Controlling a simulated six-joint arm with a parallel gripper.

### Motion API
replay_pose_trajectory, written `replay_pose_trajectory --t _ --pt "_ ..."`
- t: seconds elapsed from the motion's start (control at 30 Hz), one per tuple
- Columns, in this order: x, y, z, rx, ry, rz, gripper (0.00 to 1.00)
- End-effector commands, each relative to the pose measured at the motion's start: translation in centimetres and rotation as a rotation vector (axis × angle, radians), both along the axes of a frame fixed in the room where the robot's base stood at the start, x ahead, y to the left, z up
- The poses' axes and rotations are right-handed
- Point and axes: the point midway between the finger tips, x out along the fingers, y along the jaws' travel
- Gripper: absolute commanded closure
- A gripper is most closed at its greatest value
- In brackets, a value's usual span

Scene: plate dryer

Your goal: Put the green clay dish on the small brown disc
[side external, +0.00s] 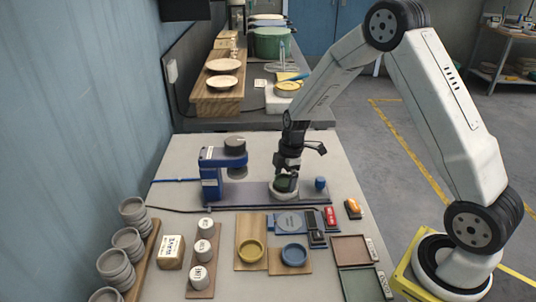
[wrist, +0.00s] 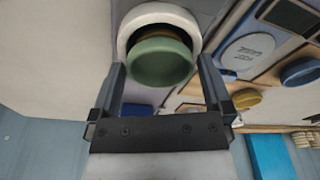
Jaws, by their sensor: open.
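The green clay dish (wrist: 161,64) is round and shallow and lies between the two fingers of my gripper (wrist: 160,66) in the wrist view. My gripper is open, with a finger on either side of the dish; contact cannot be told. A small brown disc (wrist: 157,35) shows just behind the dish, inside a white ring (wrist: 158,12); the dish overlaps it in the picture. In the side view my gripper (side external: 287,170) points down over the green dish (side external: 285,184), which is at the white ring (side external: 284,195). Whether the dish rests on the disc is hidden.
A blue press-like device (side external: 211,171) stands left of my gripper, and a small blue cup (side external: 320,183) right. In front are a blue scale (side external: 273,222), a yellow dish (side external: 251,251) and a blue dish (side external: 294,255). Stacked grey bowls (side external: 116,270) line the left.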

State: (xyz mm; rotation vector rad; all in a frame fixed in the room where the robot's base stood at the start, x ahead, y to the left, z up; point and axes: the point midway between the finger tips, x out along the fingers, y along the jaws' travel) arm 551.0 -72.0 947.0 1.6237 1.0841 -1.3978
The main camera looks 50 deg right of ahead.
Motion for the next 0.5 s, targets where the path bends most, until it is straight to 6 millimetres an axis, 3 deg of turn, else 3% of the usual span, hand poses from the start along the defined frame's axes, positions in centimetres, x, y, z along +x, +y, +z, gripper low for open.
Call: replay_pose_trajectory --t 0.27,0.5 --pt "0.0 -0.1 1.1 -0.001 -0.002 0.000 0.00" --pt "-0.1 -0.5 3.9 0.000 -0.003 -0.001 0.00"
